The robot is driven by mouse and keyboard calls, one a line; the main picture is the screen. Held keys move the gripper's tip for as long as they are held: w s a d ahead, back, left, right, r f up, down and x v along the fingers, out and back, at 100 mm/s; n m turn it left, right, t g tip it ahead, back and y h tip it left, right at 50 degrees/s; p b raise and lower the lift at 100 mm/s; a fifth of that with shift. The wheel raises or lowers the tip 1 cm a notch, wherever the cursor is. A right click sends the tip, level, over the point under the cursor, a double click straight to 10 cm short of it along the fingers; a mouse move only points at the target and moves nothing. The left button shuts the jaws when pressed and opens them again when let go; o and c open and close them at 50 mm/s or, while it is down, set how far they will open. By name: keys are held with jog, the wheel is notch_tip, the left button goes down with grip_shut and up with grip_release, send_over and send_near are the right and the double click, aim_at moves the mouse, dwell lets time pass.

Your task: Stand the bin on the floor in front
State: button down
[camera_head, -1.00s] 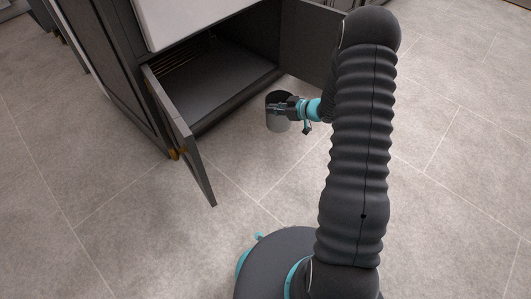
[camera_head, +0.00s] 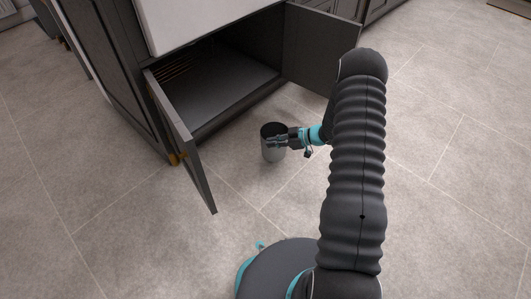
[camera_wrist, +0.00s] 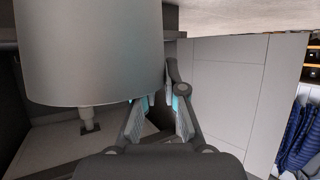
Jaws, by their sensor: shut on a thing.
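The bin (camera_head: 273,155) is a small grey cylinder with a dark open top, upright in front of the open cabinet. My gripper (camera_head: 276,142) reaches it from the right, at its upper part, and is shut on it. In the wrist view the bin (camera_wrist: 90,55) fills the upper left as a smooth grey cylinder. My gripper's fingers (camera_wrist: 162,112) show just below and to the right of it there; the contact spot is partly hidden. I cannot tell whether the bin's base touches the floor or hangs slightly above it.
The cabinet (camera_head: 220,90) stands behind, with its left door (camera_head: 182,140) swung out towards me and its right door (camera_head: 322,50) open behind my arm. The tiled floor (camera_head: 240,185) around the bin is clear. Dark blue striped cloth (camera_wrist: 297,135) shows at the wrist view's right.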

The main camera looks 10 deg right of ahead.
aim_at(272, 150)
jog(key=a+f, duration=0.1)
jog(key=f, duration=0.1)
jog(key=a+f+b, duration=0.1)
jog(key=f, duration=0.1)
jog(key=w+f, duration=0.1)
jog(key=shift+a+f, duration=0.4)
jog(key=c, duration=1.3)
grip_release()
jog(key=shift+o, duration=0.2)
